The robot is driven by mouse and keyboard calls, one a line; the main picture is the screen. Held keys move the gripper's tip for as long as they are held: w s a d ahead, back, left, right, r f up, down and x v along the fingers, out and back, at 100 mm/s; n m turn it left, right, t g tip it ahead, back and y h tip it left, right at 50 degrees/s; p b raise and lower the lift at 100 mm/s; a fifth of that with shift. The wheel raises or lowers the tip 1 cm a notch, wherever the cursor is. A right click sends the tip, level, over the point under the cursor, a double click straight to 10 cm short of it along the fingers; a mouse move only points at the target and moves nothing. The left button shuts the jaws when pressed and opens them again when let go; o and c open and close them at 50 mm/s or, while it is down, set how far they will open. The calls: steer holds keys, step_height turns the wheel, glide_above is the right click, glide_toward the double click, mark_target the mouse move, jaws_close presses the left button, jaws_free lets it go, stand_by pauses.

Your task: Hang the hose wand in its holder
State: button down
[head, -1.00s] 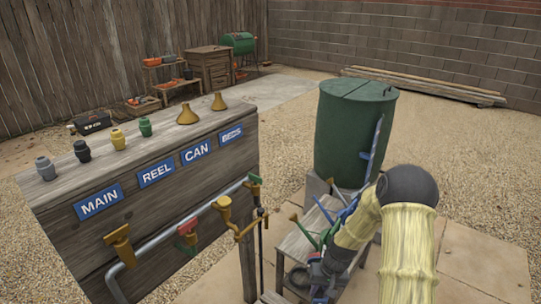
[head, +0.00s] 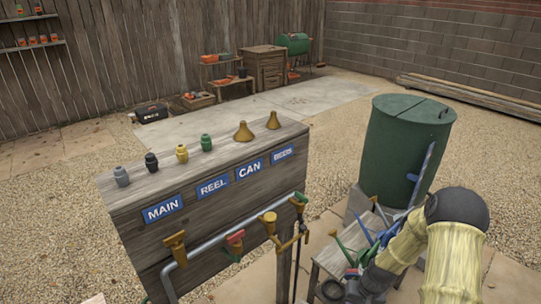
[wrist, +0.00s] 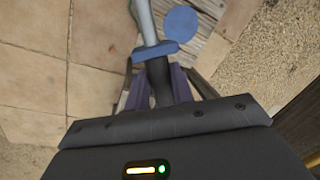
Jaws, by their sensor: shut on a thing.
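My gripper (wrist: 157,88) is shut on the dark handle of the hose wand (wrist: 147,25). In the wrist view the wand has a blue collar and a pale grey tube running out of the top edge, so its far end is hidden. In the head view my gripper (head: 366,284) is low at the right, beside a small wooden bench, and the wand is hard to pick out among the tools there. A yellow forked bracket (head: 288,243) stands at the right end of the tap panel; I cannot tell whether it is the holder.
The wooden tap panel (head: 213,238) with labels and several taps stands left of my arm. A green barrel (head: 400,150) stands behind the bench (head: 335,262). A blue disc (wrist: 181,30) lies beside the wand's tube.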

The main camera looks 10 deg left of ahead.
steer(key=s+f, duration=0.3)
steer(key=f, duration=1.1)
steer(key=shift+s+f, duration=0.3)
steer(key=shift+s, duration=0.1)
